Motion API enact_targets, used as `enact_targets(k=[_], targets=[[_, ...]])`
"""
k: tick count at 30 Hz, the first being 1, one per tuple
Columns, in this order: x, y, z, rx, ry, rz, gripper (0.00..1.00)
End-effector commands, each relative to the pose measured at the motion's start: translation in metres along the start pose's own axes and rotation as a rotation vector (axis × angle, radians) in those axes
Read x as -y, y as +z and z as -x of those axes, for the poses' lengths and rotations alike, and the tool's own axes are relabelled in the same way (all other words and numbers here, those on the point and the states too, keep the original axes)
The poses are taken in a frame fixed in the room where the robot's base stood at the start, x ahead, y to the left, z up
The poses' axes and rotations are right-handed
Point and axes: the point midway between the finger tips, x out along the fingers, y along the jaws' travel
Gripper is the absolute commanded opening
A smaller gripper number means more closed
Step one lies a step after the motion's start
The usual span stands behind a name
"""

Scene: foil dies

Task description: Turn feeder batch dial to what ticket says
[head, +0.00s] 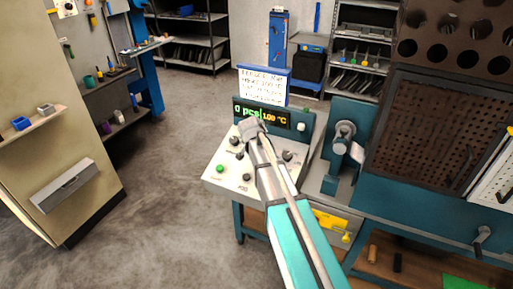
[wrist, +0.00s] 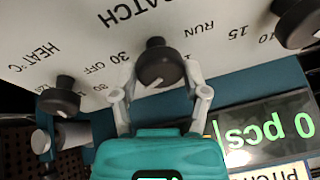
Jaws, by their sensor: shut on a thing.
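The feeder's control panel (head: 232,172) is a pale sloped face with several black dials and a green button. My gripper (head: 252,127) is over its upper part. In the wrist view, upside down, my gripper (wrist: 157,66) has its two grey fingers closed on either side of a black dial (wrist: 155,62) under partly seen lettering ending in "ATCH". The dial's white pointer mark aims to the lower left there. The display (head: 262,116) reads "0 pcs" and "100 °C"; "0 pcs" also shows in the wrist view (wrist: 262,128).
A heat dial (wrist: 60,98) and another black dial (wrist: 298,22) flank the held one. A teal press with a grey handwheel (head: 344,130) stands right of the panel. A perforated dark guard (head: 425,130) is further right. Open floor lies at left.

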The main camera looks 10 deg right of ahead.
Motion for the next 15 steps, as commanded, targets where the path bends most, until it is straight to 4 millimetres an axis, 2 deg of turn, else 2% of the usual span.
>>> enact_targets(k=[15], targets=[[0.0029, 0.0036, 0.0001, -0.044, 0.09, -0.408, 0.11]])
